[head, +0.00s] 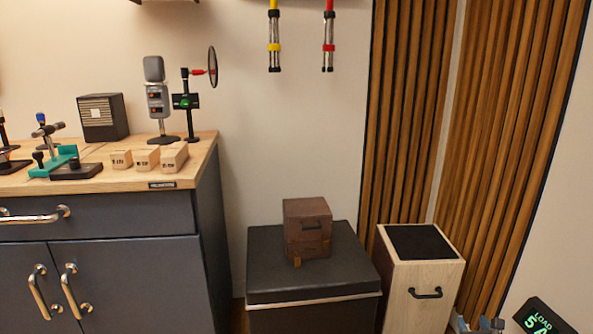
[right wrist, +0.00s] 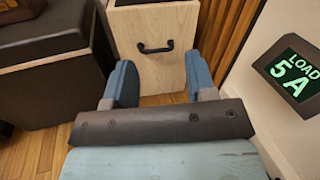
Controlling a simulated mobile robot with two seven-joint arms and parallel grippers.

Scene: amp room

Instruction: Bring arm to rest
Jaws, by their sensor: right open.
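The fingers look apart from the box. Most of my right arm is out of view. My left gripper does not show in either view.
A dark padded box (head: 275,270) with a small brown wooden box (head: 307,230) on it stands left of the light wood box. A lit "LOAD 5 A" display (head: 540,318) is at the right. A cabinet (head: 110,270) stands at the left. Wood floor (right wrist: 45,150) shows beside the gripper.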

